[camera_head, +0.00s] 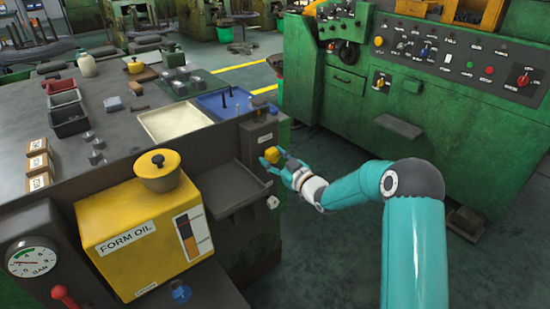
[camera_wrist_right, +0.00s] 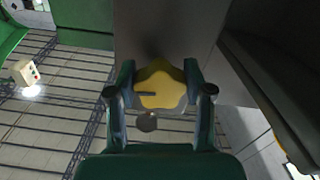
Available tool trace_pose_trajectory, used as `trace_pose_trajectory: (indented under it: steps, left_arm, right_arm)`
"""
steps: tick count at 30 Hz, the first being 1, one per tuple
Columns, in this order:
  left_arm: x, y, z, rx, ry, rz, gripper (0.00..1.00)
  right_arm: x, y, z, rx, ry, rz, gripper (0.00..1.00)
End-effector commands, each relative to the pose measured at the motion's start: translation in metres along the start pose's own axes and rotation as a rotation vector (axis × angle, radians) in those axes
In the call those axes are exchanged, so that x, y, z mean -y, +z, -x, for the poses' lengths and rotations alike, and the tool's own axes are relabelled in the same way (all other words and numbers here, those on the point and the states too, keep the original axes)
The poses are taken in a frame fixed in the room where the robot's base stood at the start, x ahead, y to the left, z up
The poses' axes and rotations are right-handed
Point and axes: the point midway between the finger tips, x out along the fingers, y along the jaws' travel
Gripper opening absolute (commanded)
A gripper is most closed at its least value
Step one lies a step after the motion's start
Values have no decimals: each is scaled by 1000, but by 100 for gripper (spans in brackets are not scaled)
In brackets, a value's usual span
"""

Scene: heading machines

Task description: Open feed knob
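The feed knob (camera_head: 271,154) is yellow and sits on the dark end panel of the bench in the head view. In the right wrist view the knob (camera_wrist_right: 160,86) is lobed, with a dark line across its left half. My right gripper (camera_head: 274,160) is at the knob, with teal fingers around it. In the right wrist view the fingers of my right gripper (camera_wrist_right: 161,88) lie on both sides of the knob, with no clear gap, and seem shut on it. My left gripper is not in view.
A yellow form oil tank (camera_head: 140,232) stands left of the knob, with a pressure gauge (camera_head: 32,258) farther left. A dark ledge (camera_head: 228,190) juts out beside my right gripper. A green machine (camera_head: 440,105) stands behind. Open floor (camera_head: 325,240) lies below my right arm.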

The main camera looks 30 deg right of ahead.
Motion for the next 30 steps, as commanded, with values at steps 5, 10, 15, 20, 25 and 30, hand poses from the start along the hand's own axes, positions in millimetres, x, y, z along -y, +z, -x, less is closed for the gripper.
trace_pose_trajectory:
  steps: [5,10,15,20,25,30]
  left_arm:
    - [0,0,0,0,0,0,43]
    - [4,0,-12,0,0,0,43]
    - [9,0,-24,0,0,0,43]
    - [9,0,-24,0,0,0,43]
    - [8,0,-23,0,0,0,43]
    - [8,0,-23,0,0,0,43]
  right_arm:
    - [0,0,0,0,-1,0,16]
    - [2,4,0,-2,-1,-48,16]
    - [2,2,0,-2,-2,-159,16]
    - [2,-1,0,-1,-2,-190,16]
    - [2,-1,0,-1,-2,-189,16]
    - [2,-1,0,-1,-2,-188,77]
